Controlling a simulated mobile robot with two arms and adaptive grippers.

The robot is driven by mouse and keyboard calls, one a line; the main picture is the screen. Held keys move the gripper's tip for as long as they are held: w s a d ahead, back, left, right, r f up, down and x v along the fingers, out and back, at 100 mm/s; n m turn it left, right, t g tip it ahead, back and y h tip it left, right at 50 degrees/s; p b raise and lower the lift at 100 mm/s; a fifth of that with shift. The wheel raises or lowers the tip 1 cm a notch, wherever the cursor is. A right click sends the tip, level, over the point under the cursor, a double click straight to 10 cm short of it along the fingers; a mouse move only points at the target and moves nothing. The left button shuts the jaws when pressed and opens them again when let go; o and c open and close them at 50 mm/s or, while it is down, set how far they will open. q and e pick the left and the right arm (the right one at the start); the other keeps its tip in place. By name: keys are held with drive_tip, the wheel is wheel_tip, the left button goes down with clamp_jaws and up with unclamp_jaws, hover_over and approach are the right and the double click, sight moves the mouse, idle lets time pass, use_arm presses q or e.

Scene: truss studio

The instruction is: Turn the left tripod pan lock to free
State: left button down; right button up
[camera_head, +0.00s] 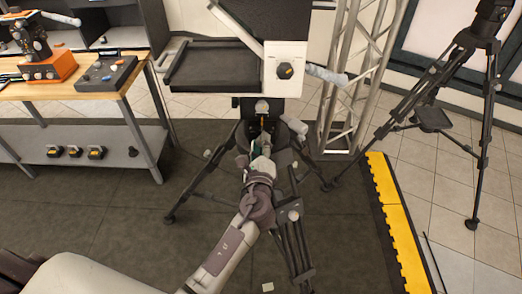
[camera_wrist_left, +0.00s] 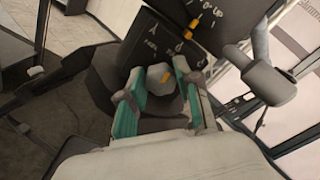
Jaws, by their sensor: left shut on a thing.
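The left tripod (camera_head: 187,190) stands in the middle of the head view, its black head partly hidden behind my left gripper (camera_head: 262,150). In the left wrist view, the teal fingers of my left gripper (camera_wrist_left: 158,95) sit on both sides of the grey pan lock knob (camera_wrist_left: 160,80). The gripper is shut on the knob, which has an orange mark on its face. A black plate (camera_wrist_left: 150,45) with white lettering and symbols is just beyond the knob. The lettering is too small and tilted to read surely. My right gripper is not in view.
A white-and-black unit with a dark knob (camera_head: 285,71) is above the tripod. A second tripod (camera_head: 480,120) stands at right, past a yellow-edged mat (camera_head: 395,215). A wooden workbench (camera_head: 110,95) is at left. A metal truss (camera_head: 350,80) rises behind.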

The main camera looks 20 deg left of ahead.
use_arm(q)
drive_tip(key=n+b, duration=0.2)
drive_tip(key=n, duration=0.1)
drive_tip(key=n+b, duration=0.1)
drive_tip(key=shift+f+n, duration=0.3)
drive_tip(key=shift+r+n+b, duration=0.1)
drive_tip(key=shift+n+b, duration=1.15)
drive_tip(key=shift+n, duration=0.25)
drive_tip(key=c, duration=0.8)
unclamp_jaws()
drive_tip(key=shift+s, duration=0.1)
drive_tip(key=shift+v, duration=4.05)
drive_tip(key=shift+d, duration=0.1)
